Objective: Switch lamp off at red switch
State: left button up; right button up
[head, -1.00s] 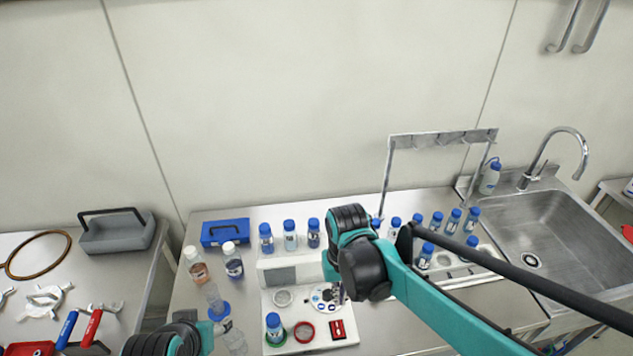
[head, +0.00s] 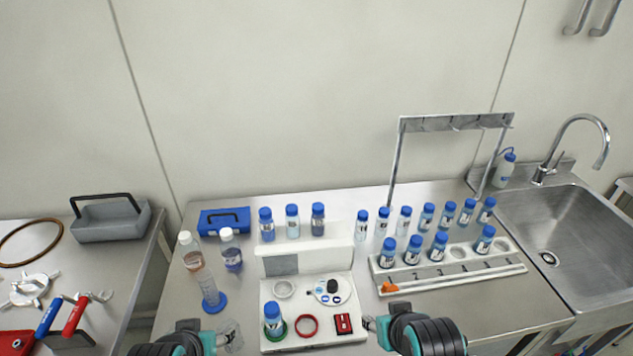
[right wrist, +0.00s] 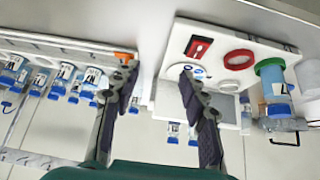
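The red switch (head: 343,323) is a small red block with a dark marking at the front right corner of the white device (head: 308,264). In the right wrist view the red switch (right wrist: 198,47) lies on the device's white base, just beyond one finger. My right gripper (head: 371,324) is just right of the switch in the head view, apparently not touching it. In the right wrist view my right gripper (right wrist: 160,70) has its fingers spread with nothing between them. My left gripper (head: 214,339) is low at the front edge of the bench; its fingers are unclear. I cannot make out a lit lamp.
The device's base carries a bottle in a green ring (head: 273,319), a red ring (head: 307,326), a white ring (head: 284,289) and a black knob (head: 332,286). A vial rack (head: 452,275) with an orange piece (head: 390,287) stands right. A glass cylinder (head: 210,291) stands left.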

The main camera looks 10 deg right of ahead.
jog(key=w+a+r+g+p, duration=0.2)
jog(key=w+g+p, duration=0.1)
jog(key=g+p, duration=0.3)
jog(key=g, duration=0.1)
send_over(342, 317)
notch_tip(342, 317, down, 3)
notch_tip(342, 317, down, 8)
jog(key=shift+s+r+b, duration=0.1)
jog(key=shift+r+b, duration=0.15)
jog(key=shift+b, duration=0.85)
